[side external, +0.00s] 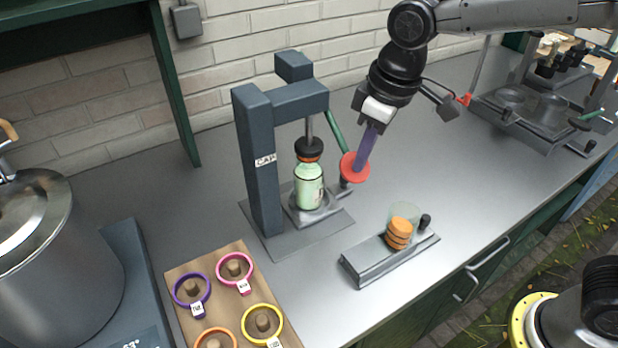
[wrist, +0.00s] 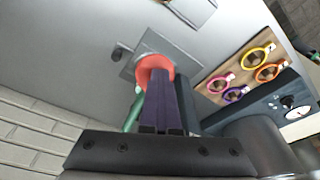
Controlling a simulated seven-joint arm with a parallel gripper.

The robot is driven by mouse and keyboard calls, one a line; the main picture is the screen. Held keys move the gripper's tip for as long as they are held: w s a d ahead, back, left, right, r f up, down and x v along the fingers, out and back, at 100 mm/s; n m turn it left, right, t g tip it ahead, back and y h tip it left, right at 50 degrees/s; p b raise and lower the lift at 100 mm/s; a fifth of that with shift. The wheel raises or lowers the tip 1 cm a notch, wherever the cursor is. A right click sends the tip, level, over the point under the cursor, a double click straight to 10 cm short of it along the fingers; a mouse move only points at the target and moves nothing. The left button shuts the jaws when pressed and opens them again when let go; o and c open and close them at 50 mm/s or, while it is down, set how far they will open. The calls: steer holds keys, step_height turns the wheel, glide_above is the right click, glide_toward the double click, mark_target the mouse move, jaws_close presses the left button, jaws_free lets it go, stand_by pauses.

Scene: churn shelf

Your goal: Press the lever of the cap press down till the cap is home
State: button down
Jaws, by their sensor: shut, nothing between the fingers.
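The cap press (side external: 257,165) is a dark blue-grey frame labelled "CAP" on a steel base. A pale green bottle (side external: 309,187) stands upright on its base, an orange cap (side external: 309,158) on its neck. The black press pad (side external: 309,147) is right over the cap, and I cannot tell how far on the cap sits. The green lever (side external: 335,131) slopes down to a red disc (side external: 347,174). My gripper (side external: 361,166) is shut and empty, its purple fingertips at the disc, apparently touching it. The wrist view shows the red disc (wrist: 155,62) just past the fingertips, while the fingers hide part of it.
A rail with stacked orange caps (side external: 398,233) lies in front of the press. A board with coloured rings (side external: 218,268) and a steel pot (side external: 50,250) are at left. Another steel device (side external: 530,110) stands at back right.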

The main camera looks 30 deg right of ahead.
steer(key=shift+w+f, duration=0.1)
steer(key=shift+f, duration=0.2)
steer(key=shift+w+r, duration=0.25)
steer(key=shift+r, duration=0.75)
steer(key=shift+w+r, duration=0.25)
steer(key=shift+r, duration=0.8)
steer(key=shift+s+r, duration=0.3)
steer(key=shift+r, duration=0.35)
steer(key=shift+s+r, duration=0.3)
steer(key=shift+r, duration=0.3)
steer(key=shift+s+r, duration=0.3)
steer(key=shift+r, duration=0.35)
steer(key=shift+s+r, duration=0.3)
steer(key=shift+r, duration=0.35)
steer(key=shift+s+r, duration=0.25)
steer(key=shift+r, duration=0.4)
steer(key=shift+s+r, duration=0.3)
steer(key=shift+r, duration=0.35)
